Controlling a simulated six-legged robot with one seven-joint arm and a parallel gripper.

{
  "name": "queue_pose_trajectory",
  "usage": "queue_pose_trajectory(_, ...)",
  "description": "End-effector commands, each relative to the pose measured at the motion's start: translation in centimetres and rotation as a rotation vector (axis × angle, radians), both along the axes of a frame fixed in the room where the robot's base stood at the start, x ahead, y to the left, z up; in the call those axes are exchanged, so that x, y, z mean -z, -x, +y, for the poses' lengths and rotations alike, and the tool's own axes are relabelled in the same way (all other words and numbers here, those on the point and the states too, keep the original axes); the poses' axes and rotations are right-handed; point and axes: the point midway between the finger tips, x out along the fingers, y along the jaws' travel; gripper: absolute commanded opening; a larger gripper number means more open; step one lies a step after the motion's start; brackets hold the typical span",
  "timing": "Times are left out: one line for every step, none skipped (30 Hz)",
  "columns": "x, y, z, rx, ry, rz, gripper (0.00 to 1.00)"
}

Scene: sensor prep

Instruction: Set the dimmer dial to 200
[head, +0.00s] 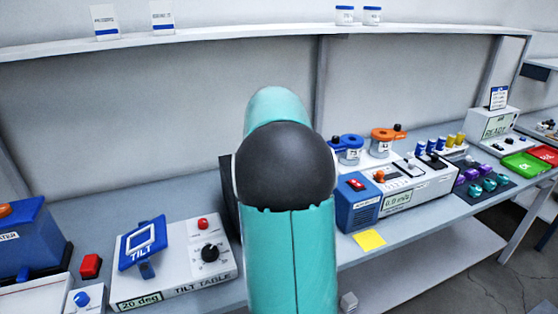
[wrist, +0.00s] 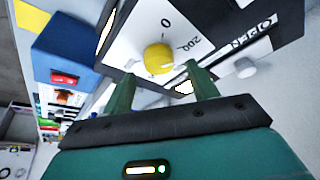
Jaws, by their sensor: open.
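In the wrist view the dimmer dial is a round yellow knob (wrist: 158,58) on a white panel with a dark edge (wrist: 122,48). The panel is marked 0 above the knob and 200 to its upper right. My gripper (wrist: 159,70) is open, with one green finger to the lower left of the knob and one to its lower right. The knob appears between the fingertips; I cannot tell whether they touch it. Any pointer on the knob is too small to read. In the head view my arm hides the dial and the gripper.
A panel labelled OPEN with a pale knob (wrist: 246,68) lies close right of my fingers. A blue box with a red switch (head: 357,185) stands right of my arm. The tilt table unit (head: 175,262) stands left. A yellow note (head: 369,240) lies on the bench front.

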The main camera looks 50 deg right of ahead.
Motion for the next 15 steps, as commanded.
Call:
queue_pose_trajectory(-1.2,0.1,0.4,-0.001,0.003,-0.003,0.59)
queue_pose_trajectory(-1.8,0.2,0.6,0.0,0.004,-0.004,0.59)
queue_pose_trajectory(-2.6,0.4,0.9,0.0,0.003,-0.004,0.59)
queue_pose_trajectory(-3.3,0.5,1.2,0.0,0.004,-0.004,0.59)
queue_pose_trajectory(-3.9,0.5,1.4,-0.001,0.004,-0.004,0.59)
queue_pose_trajectory(-4.7,0.7,1.8,-0.001,0.003,-0.003,0.59)
queue_pose_trajectory(-5.3,0.8,2.0,-0.001,0.003,-0.003,0.59)
queue_pose_trajectory(-6.0,0.9,2.2,-0.001,0.003,-0.003,0.59)
queue_pose_trajectory(-6.8,1.0,2.5,-0.001,0.003,-0.003,0.59)
queue_pose_trajectory(-7.3,1.1,2.7,0.0,0.002,-0.002,0.59)
queue_pose_trajectory(-7.8,1.2,2.9,0.0,0.002,-0.002,0.59)
queue_pose_trajectory(-8.4,1.3,3.2,0.0,0.002,-0.002,0.59)
queue_pose_trajectory(-8.8,1.3,3.3,0.0,0.002,-0.002,0.59)
queue_pose_trajectory(-9.2,1.4,3.5,0.0,0.002,-0.002,0.59)
queue_pose_trajectory(-9.6,1.5,3.6,0.0,0.001,0.0,0.59)
